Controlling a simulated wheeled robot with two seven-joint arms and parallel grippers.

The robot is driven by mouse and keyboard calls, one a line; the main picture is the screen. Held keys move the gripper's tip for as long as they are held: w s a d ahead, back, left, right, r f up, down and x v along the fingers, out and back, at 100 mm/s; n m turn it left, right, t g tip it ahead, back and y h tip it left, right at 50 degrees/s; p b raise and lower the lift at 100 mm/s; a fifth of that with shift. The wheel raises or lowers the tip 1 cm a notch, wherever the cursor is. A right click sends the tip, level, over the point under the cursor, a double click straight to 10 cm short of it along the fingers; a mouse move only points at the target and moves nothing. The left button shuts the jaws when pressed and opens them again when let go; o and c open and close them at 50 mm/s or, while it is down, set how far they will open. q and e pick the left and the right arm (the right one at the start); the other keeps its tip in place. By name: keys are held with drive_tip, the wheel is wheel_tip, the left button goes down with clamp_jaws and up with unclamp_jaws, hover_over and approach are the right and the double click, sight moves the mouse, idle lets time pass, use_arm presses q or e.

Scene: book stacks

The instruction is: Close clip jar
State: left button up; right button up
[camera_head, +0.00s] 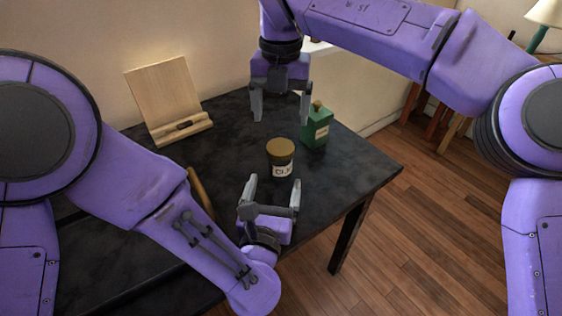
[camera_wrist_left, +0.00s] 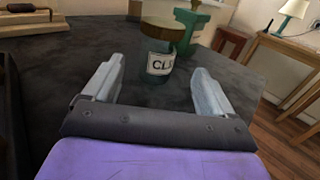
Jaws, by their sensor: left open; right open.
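The clip jar (camera_head: 281,160) stands upright on the dark table, with a brown lid on top and a pale label on its front. In the left wrist view the jar (camera_wrist_left: 160,54) stands ahead of the fingers, near the middle. Whether its clip is fastened cannot be made out. My left gripper (camera_head: 271,187) is open and empty, just in front of the jar and apart from it. It also shows in the left wrist view (camera_wrist_left: 155,82). My right gripper (camera_head: 281,112) is open and empty, pointing down above the table behind the jar.
A wooden stand (camera_head: 165,92) is at the table's back left. The dark table (camera_head: 350,170) has bare room to the right of the jar, and its right edge drops to a wooden floor (camera_head: 440,230).

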sight(282, 154)
use_arm(q)
drive_tip(key=shift+w, duration=0.1)
drive_tip(key=w, duration=0.3)
drive_tip(key=w+d, duration=0.1)
drive_tip(key=w, duration=0.6)
drive_tip(key=shift+w+d, duration=0.15)
drive_tip(key=shift+d, duration=0.15)
